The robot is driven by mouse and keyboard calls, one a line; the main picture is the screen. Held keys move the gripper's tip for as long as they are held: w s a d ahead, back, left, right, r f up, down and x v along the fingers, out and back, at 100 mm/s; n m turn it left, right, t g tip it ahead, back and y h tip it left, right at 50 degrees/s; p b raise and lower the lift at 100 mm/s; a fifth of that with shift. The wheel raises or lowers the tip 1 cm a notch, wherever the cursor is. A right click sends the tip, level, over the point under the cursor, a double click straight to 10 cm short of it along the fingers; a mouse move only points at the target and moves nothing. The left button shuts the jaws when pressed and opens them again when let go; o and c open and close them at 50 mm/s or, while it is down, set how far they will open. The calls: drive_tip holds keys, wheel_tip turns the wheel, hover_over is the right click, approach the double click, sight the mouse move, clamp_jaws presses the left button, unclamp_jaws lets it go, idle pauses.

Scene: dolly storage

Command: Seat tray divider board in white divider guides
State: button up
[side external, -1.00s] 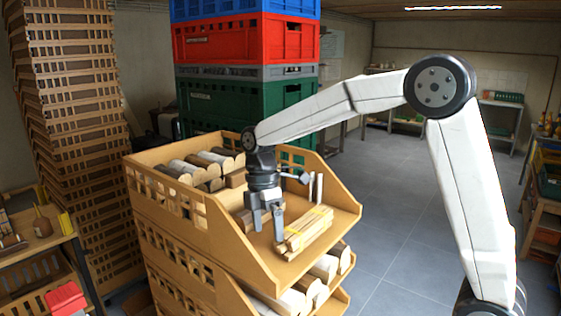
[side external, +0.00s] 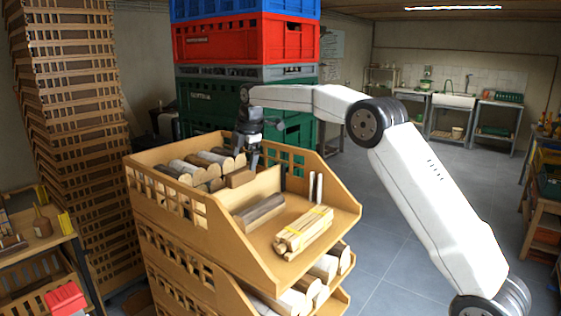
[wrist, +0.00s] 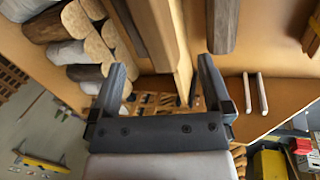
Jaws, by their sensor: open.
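A tan divider board (side external: 262,186) stands on edge across the top tray (side external: 215,232), between the logs at the back and the front area. In the wrist view the board (wrist: 168,38) shows between my fingers, and its end nearest my gripper is apart from them. Two thin white upright guides (side external: 315,187) stand at the tray's right side; in the wrist view they (wrist: 255,93) are to the right of my right finger. My gripper (side external: 247,158) is open and empty above the far part of the tray. I cannot tell whether the board sits in any guide.
Cut logs (side external: 205,166) fill the tray's back. A dark log (side external: 258,212) and a strapped bundle of sticks (side external: 303,230) lie in front of the board. Stacked crates (side external: 245,45) stand close behind the tray.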

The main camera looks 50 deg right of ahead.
sight(242, 170)
drive_tip(key=shift+d, duration=0.1)
drive_tip(key=shift+x, duration=3.9)
clamp_jaws()
drive_tip(key=c, duration=0.7)
unclamp_jaws()
drive_tip(key=shift+c, duration=0.2)
clamp_jaws()
drive_tip(key=shift+r, duration=0.1)
